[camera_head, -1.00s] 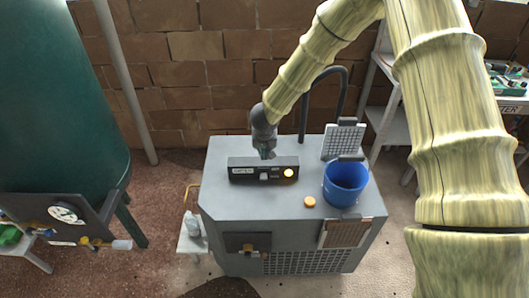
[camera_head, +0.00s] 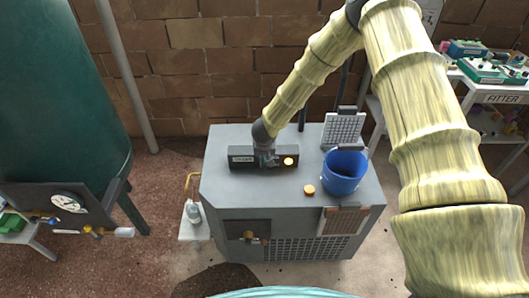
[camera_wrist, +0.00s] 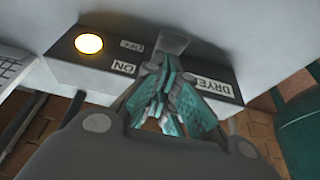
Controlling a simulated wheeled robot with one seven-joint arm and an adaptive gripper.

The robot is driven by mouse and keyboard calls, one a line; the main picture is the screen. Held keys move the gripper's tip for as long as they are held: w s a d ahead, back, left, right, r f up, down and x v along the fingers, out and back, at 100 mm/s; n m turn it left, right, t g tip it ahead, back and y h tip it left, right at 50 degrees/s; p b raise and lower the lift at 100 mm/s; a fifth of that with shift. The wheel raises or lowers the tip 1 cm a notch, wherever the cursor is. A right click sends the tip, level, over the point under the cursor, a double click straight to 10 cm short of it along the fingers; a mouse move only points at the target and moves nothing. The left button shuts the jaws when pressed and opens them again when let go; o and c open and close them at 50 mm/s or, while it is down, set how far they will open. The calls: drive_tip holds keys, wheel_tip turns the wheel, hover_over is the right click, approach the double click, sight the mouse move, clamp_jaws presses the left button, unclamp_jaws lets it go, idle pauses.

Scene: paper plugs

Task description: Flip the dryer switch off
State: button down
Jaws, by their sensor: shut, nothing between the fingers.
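The dryer (camera_head: 265,205) is a grey cabinet in the middle of the head view. On its top is a dark switch box (camera_head: 242,158) with a lit yellow lamp (camera_head: 288,161). In the wrist view the box shows a DRYER label (camera_wrist: 214,86), an ON label (camera_wrist: 124,67), an OFF label (camera_wrist: 132,45) and the lamp (camera_wrist: 89,43). The grey switch lever (camera_wrist: 173,40) stands between the labels, just past my fingertips. My gripper (camera_head: 266,160) is shut and empty, its teal fingers (camera_wrist: 165,85) at the lever. Fingers partly hide the lever's base; I cannot tell whether they touch it.
A blue bucket (camera_head: 345,172) and an orange round knob (camera_head: 309,189) are on the dryer top, right of the box. A raised grille panel (camera_head: 343,131) stands behind the bucket. A green tank (camera_head: 55,90) is at left, shelves (camera_head: 495,97) at right.

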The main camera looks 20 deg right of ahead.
drive_tip(key=shift+s+f+b, duration=0.15)
drive_tip(key=shift+f+b, duration=0.15)
drive_tip(key=shift+b, duration=0.4)
drive_tip(key=shift+s+a+t+b, duration=0.15)
drive_tip(key=shift+t+b, duration=0.35)
drive_tip(key=shift+b, duration=0.25)
